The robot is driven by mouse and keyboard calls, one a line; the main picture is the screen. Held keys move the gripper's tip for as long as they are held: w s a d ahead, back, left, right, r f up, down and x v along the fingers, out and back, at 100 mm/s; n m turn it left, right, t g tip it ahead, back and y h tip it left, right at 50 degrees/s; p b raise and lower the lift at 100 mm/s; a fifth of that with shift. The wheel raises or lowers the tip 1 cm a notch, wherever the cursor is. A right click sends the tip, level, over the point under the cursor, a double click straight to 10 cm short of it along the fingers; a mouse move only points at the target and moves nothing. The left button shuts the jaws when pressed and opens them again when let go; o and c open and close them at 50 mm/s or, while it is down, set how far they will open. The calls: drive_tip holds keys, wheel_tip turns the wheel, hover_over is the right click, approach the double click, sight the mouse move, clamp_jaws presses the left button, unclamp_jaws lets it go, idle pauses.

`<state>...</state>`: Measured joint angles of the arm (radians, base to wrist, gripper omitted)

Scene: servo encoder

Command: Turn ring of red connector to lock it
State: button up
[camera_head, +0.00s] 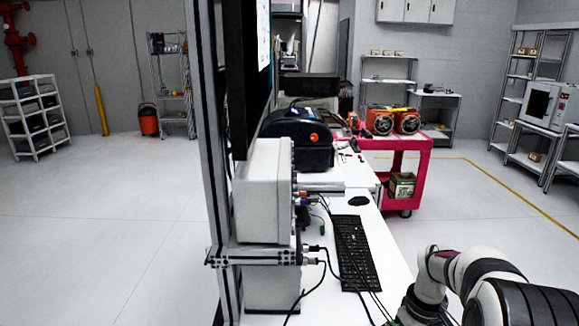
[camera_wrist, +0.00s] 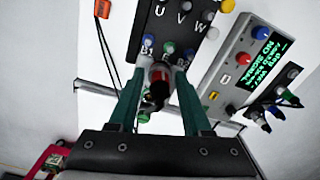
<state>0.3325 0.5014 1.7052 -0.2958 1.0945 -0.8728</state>
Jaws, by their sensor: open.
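In the wrist view, my gripper (camera_wrist: 160,75) reaches up from the bottom with its two teal fingers apart. A red and black connector (camera_wrist: 160,77) is in the space between the fingers, near their tips. I cannot tell whether either finger touches it. Its ring and the place where it meets the panel are partly hidden or too small to read. A black panel (camera_wrist: 172,28) with the letters U, V, W and B1 lies just beyond the fingertips, with blue and green round connectors on it. In the head view my gripper does not show.
A grey unit with a green-text display (camera_wrist: 262,58) and plugged cables is right of the panel. In the head view, a pale box (camera_head: 265,190) with side connectors and cables stands beside a keyboard (camera_head: 355,252) on a white table. A red cart (camera_head: 405,160) stands behind.

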clamp_jaws()
drive_tip(key=m, duration=0.5)
drive_tip(key=shift+m, duration=0.3)
unclamp_jaws()
